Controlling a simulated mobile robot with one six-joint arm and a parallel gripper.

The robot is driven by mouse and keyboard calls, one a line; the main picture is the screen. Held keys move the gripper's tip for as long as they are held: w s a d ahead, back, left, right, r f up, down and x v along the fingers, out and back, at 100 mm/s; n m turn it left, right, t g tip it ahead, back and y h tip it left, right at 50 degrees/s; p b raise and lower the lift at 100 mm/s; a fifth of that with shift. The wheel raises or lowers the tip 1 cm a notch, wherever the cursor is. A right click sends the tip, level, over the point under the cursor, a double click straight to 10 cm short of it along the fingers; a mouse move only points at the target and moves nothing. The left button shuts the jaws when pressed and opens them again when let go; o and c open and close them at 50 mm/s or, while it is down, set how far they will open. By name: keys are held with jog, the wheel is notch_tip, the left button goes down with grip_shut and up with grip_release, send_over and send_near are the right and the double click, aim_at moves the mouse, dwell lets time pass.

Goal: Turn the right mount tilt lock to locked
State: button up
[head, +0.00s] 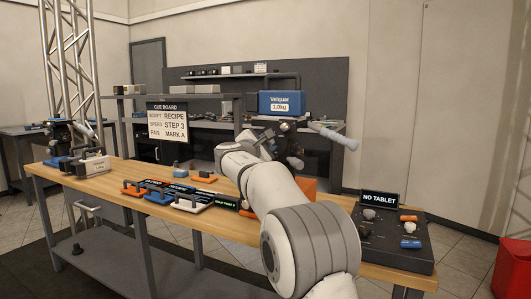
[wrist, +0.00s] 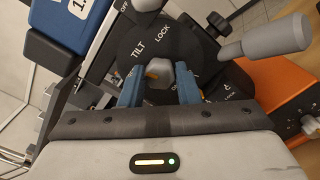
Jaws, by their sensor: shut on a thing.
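The right mount shows in the head view behind my arm, with a blue box labelled "Velquar 1.0kg" (head: 282,103) on top and a grey pan handle (head: 333,135) reaching right. In the wrist view the dark round tilt lock plate (wrist: 188,42) carries the words TILT and LOCK. A grey tilt lock knob (wrist: 160,70) sits at its middle. My gripper (wrist: 159,84) is shut on the knob, one blue finger on each side. The knob's lower part is hidden, and I cannot tell which setting it points to. In the head view my fingers are hidden.
The wooden bench (head: 112,181) carries several coloured blocks and a left mount (head: 70,135). A black control panel (head: 395,240) with a "NO TABLET" sign (head: 380,199) stands at the bench's right end. An orange part (wrist: 275,95) lies close right of my gripper.

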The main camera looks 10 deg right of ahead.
jog(key=m+b, duration=0.4)
jog(key=m, duration=0.2)
jog(key=shift+f+m+b, duration=0.1)
jog(key=shift+m+b, duration=0.2)
jog(key=shift+b, duration=0.05)
jog(key=m+b, duration=0.3)
jog(key=m, duration=0.2)
jog(key=shift+m, duration=0.4)
jog(key=o, duration=1)
jog(key=shift+c, duration=0.2)
jog(key=shift+s+a, duration=0.15)
jog(key=v, duration=0.7)
